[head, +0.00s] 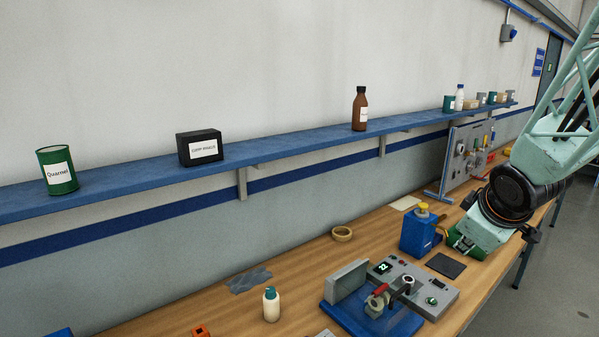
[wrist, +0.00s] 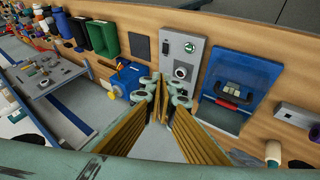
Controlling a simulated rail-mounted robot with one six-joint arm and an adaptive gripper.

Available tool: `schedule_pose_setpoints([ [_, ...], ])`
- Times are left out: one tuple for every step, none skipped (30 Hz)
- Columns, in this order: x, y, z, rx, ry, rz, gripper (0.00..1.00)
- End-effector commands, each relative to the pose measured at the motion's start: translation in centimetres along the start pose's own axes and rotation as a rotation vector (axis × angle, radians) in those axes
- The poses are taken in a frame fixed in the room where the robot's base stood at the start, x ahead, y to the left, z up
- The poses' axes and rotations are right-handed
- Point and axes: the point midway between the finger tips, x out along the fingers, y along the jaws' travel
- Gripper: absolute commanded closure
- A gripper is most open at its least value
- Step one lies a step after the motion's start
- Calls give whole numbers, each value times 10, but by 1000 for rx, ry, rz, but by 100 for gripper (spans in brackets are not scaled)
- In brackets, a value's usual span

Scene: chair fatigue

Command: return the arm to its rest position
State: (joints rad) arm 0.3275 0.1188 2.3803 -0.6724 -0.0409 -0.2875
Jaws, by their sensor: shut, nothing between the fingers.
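My gripper (wrist: 162,92) shows in the wrist view with its fingers brought together and nothing between them. In the head view my teal arm comes in from the right edge, with its dark wrist (head: 510,194) above the right side of the workbench. The fingers cannot be made out clearly there. The wrist view looks down on the bench, with a grey control box (wrist: 185,55) and a blue fixture with a red handle (wrist: 240,82) beyond the fingers.
A blue wall shelf (head: 290,146) carries a brown bottle (head: 360,108) and several containers. Open floor (head: 545,290) lies at the right.

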Motion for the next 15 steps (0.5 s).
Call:
schedule_pose_setpoints([
  [-9, -2, -1, 13, -5, 5, 100],
  [-14, -3, 0, 23, -11, 6, 100],
  [-20, -4, 0, 37, -17, 8, 100],
  [-25, -6, 1, 45, -23, 10, 100],
  [-30, -8, 1, 54, -27, 11, 100],
  [-36, -10, 2, 68, -34, 12, 100],
  [-41, -11, 3, 78, -38, 13, 100],
  [-46, -13, 4, 88, -44, 13, 100],
  [-53, -16, 5, 103, -49, 14, 100],
  [-58, -18, 6, 112, -54, 14, 100],
  [-62, -20, 6, 121, -59, 13, 100],
  [-69, -23, 8, 135, -65, 13, 100],
  [-73, -26, 8, 145, -69, 13, 100],
  [-78, -28, 10, 155, -73, 13, 100],
  [-85, -31, 11, 170, -78, 12, 100],
])
